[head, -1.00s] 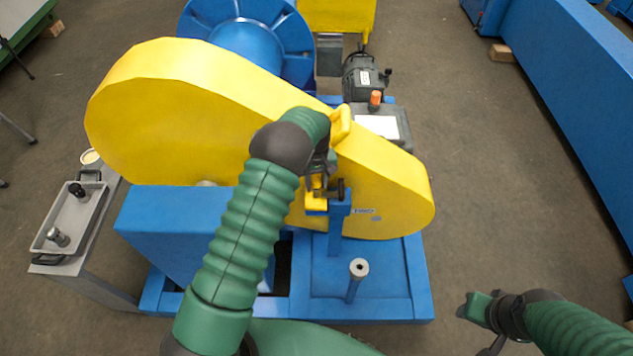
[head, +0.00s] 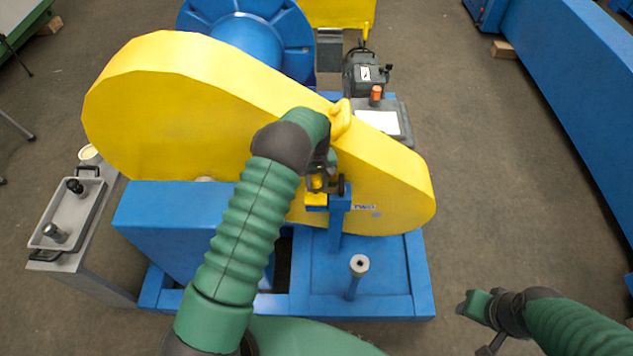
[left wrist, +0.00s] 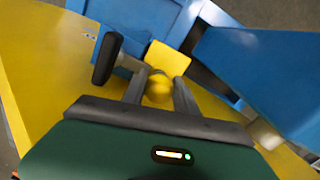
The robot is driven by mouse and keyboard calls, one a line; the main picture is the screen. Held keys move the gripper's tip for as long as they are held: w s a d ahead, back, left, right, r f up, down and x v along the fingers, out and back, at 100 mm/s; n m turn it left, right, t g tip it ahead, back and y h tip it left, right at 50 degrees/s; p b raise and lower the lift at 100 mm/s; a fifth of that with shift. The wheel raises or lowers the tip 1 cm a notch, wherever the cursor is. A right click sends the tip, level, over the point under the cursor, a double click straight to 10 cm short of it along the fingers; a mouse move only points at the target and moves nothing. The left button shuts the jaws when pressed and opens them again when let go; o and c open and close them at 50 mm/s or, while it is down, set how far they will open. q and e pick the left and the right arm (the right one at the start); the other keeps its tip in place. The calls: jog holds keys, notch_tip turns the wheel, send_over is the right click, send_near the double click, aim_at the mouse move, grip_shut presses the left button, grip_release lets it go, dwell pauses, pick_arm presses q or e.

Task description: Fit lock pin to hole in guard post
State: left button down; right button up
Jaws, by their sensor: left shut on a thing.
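The blue guard post (head: 337,222) stands upright in front of the yellow guard (head: 390,190). A yellow block (head: 316,201) sits beside its top and also shows in the left wrist view (left wrist: 168,58). A black knob (head: 341,186) on a grey stem stands by the post top; it is upper left in the wrist view (left wrist: 106,59). My left gripper (head: 317,180) is shut on a rounded yellow piece (left wrist: 159,88), which seems to be the lock pin's head. The pin's shank and the hole are hidden. My right gripper (head: 470,306) is low right; its jaws are unclear.
A second, shorter blue post (head: 355,280) with a grey top stands on the blue base (head: 400,285). A grey tray (head: 90,207) with black-topped parts lies on a side bench at left.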

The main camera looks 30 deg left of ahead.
pick_arm(q)
jog(key=shift+f, duration=0.55)
jog(key=c, duration=0.9)
grip_release()
notch_tip(320, 180, up, 17)
jog(key=shift+w+f+p, duration=0.1)
jog(key=shift+p, duration=0.6)
